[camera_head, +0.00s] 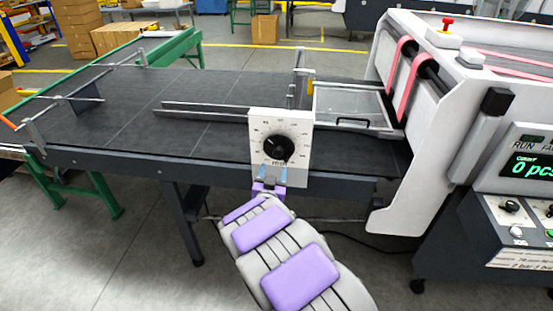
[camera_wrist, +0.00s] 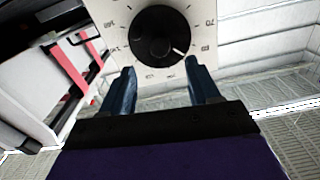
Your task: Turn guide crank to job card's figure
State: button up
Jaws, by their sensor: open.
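The guide crank shows as a black round knob (camera_head: 278,149) on a white dial plate (camera_head: 300,125) at the front edge of the dark feed table. The knob also shows in the wrist view (camera_wrist: 157,34), with a pale pointer line towards its lower right. Printed figures ring it, too small and turned to read surely. My gripper (camera_head: 274,178) is just below the knob. In the wrist view its two blue fingers (camera_wrist: 160,88) stand apart, pointing at the dial's lower part, with nothing between them.
The feed table (camera_head: 120,120) carries long metal guide rails (camera_head: 205,110) and a clear hinged cover (camera_head: 350,103). The white machine (camera_head: 405,75) with pink belts and a control panel showing "0 pcs" (camera_head: 533,167) stands right. Floor in front is clear, except a cable.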

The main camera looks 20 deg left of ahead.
aim_at(277, 155)
jog(key=b+x, duration=0.1)
jog(key=x, duration=0.7)
jog(key=shift+w, duration=0.15)
jog(key=c, duration=1)
